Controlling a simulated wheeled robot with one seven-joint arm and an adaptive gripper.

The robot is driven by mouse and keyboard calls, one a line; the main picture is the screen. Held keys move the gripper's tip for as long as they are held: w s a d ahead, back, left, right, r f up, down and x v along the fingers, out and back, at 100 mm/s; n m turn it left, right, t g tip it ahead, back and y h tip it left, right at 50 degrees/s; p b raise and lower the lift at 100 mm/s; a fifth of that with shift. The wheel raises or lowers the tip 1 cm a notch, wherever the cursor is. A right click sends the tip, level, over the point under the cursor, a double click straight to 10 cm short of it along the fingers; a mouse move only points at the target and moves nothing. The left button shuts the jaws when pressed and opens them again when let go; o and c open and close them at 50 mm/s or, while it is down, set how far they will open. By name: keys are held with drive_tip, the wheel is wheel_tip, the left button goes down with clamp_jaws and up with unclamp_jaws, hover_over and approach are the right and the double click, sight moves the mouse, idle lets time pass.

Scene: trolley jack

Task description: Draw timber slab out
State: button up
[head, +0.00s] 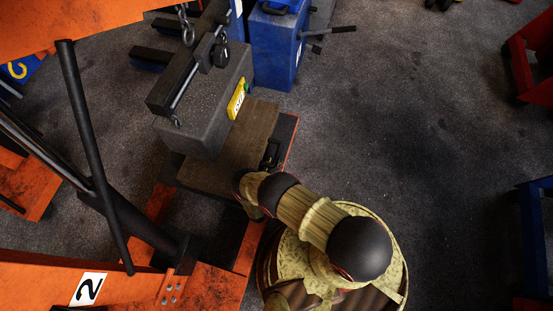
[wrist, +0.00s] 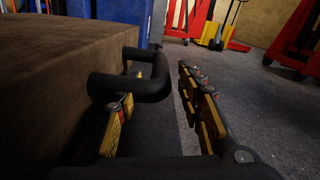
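The timber slab (head: 247,138) is a brown, flat block lying under a grey concrete-like block (head: 205,105) in the head view. In the wrist view the slab (wrist: 50,75) fills the left side, and a black U-shaped handle (wrist: 152,88) stands out from its face. My gripper (wrist: 166,76) is open at the handle. Its left finger shows behind and below the handle bar, on the slab side. Its right finger is on the outer side, with a visible gap to the bar. In the head view my arm hides part of the slab's near end.
Orange jack parts (head: 215,285) with a black lever (head: 95,155) fill the left. A blue cabinet-like unit (head: 277,45) stands behind the block. Red frames (head: 530,60) and a blue frame (head: 535,220) stand at right. The dark floor (head: 430,120) between is clear.

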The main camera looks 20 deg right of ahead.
sight(276, 159)
drive_tip(key=shift+x, duration=1.55)
drive_tip(key=shift+c, duration=0.4)
clamp_jaws()
drive_tip(key=shift+s, duration=0.1)
